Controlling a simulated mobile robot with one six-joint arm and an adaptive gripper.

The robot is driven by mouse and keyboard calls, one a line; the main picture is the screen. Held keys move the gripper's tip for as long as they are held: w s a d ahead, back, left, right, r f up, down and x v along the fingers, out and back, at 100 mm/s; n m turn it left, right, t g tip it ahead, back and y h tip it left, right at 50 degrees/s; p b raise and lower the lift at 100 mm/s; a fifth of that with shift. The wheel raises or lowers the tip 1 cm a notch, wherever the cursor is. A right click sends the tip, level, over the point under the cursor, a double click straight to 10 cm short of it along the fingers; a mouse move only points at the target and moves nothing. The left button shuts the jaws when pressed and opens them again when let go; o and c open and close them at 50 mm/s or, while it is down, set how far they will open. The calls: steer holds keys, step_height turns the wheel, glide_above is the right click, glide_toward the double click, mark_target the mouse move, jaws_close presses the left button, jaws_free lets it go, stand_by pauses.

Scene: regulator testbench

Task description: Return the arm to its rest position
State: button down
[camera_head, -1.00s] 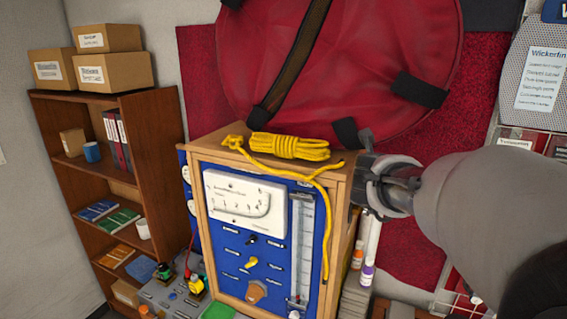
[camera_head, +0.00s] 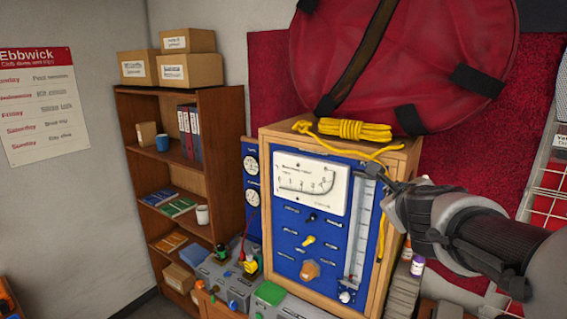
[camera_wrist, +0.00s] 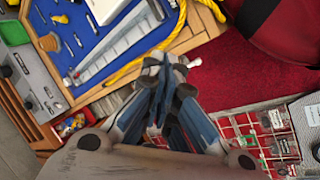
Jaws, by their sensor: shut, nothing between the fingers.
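My gripper (camera_head: 388,197) is at the right of the head view, just in front of the right side of the wooden-framed test bench (camera_head: 411,150) with its blue panel. Its fingers are together and empty. In the wrist view my gripper (camera_wrist: 158,70) points toward the bench's edge, and the fingers overlap the yellow rope (camera_wrist: 128,74) in the picture. I cannot tell whether they touch anything. The yellow rope (camera_head: 355,130) lies coiled on top of the bench, with one end hanging down its right front. My arm comes in from the lower right.
A large red bag (camera_head: 420,60) hangs behind the bench. A wooden bookshelf (camera_head: 225,130) with boxes stands at the left. Grey equipment (camera_head: 225,272) sits low in front. A wire rack (camera_head: 545,190) is at the right. Small bottles (camera_head: 417,266) stand beside the bench.

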steer(key=s+a+f+n+g+y+b, duration=0.2)
steer(key=s+a+f+n+y+b, duration=0.1)
steer(key=s+a+f+n+b, duration=0.5)
steer(key=s+a+f+n+g+y+b, duration=0.1)
steer(key=s+a+f+n+y+b, duration=0.35)
steer(key=f+n, duration=0.6)
steer(key=s+d+f+n+g+h+b, duration=0.1)
steer(key=s+f+n+b, duration=0.4)
steer(key=s+f, duration=0.5)
steer(key=s+d+f+n+g+h+b, duration=0.1)
steer(key=s+f+n+g+h+b, duration=0.2)
steer(key=s+f+n, duration=0.4)
steer(key=s+f+g+b, duration=0.1)
steer(key=s+f+b, duration=0.1)
steer(key=s+f, duration=0.1)
steer(key=shift+s+d+f+g, duration=0.2)
steer(key=shift+d+f+g, duration=0.2)
steer(key=shift+f, duration=0.35)
